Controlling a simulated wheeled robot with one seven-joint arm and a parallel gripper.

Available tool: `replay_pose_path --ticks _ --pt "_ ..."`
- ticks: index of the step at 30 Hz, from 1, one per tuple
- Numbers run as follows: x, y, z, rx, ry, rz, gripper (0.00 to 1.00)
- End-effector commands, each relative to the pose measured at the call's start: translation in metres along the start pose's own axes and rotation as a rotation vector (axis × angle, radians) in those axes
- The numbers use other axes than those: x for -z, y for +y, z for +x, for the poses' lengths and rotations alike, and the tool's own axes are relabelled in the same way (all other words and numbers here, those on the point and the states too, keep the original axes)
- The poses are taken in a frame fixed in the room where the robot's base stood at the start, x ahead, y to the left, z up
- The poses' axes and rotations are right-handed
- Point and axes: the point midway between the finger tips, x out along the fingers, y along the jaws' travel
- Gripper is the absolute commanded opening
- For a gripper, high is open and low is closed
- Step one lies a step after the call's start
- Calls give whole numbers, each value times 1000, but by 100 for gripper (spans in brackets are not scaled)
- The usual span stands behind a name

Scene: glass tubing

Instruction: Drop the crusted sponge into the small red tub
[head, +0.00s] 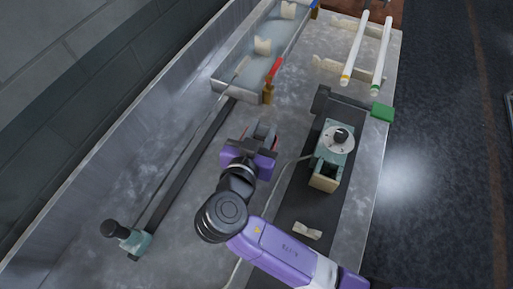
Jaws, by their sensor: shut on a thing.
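My gripper (264,131) is over the left middle of the bench, seen from behind and above. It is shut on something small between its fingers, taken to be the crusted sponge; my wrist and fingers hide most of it. A little red shows around the fingers, but I cannot tell whether it is the small red tub or part of the gripper. No other red tub can be made out.
A grey trough (235,92) with pale notched supports and a red-handled valve (273,71) stands beyond my gripper. A green machine (332,147) is to the right on a dark strip. White tubes (366,45) lie at the far right. A long rod lies left.

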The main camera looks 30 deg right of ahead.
Motion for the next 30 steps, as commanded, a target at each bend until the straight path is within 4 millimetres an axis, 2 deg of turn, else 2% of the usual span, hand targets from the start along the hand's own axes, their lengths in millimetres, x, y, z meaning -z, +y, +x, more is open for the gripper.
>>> replay_pose_path --ticks 4,5,8,20,23,30 --pt "1 0 0 0 0 0 0" --pt "1 0 0 0 0 0 35" --pt "1 0 0 0 0 0 55" --pt "5 0 -2 0 0 3 55" --pt "16 0 -5 0 1 5 55" --pt "64 -1 -20 2 1 8 55"
